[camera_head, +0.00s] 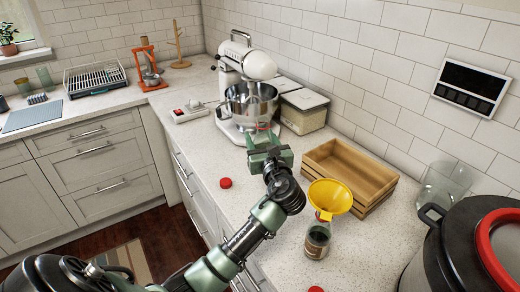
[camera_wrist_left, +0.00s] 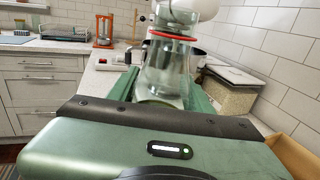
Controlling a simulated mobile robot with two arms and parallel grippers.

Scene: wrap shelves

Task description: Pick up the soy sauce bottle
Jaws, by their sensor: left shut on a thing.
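My left gripper (camera_head: 268,150) is shut on a clear glass bottle with a red ring near its top. The bottle (camera_wrist_left: 168,65) stands out between the fingers in the left wrist view; in the head view it is mostly hidden behind the gripper. It is held over the counter in front of the mixer. Another bottle (camera_head: 317,240) with a dark label stands upright on the counter, with a yellow funnel (camera_head: 331,196) in its mouth. I cannot tell from looks which bottle is the soy sauce. My right gripper is not in view.
An empty wooden crate (camera_head: 318,158) lies right of my gripper. A stand mixer (camera_head: 238,62) with a steel bowl is behind it. A red cap (camera_head: 226,183) lies on the counter. A large pot (camera_head: 440,262) and a glass jar (camera_head: 443,185) are at the right.

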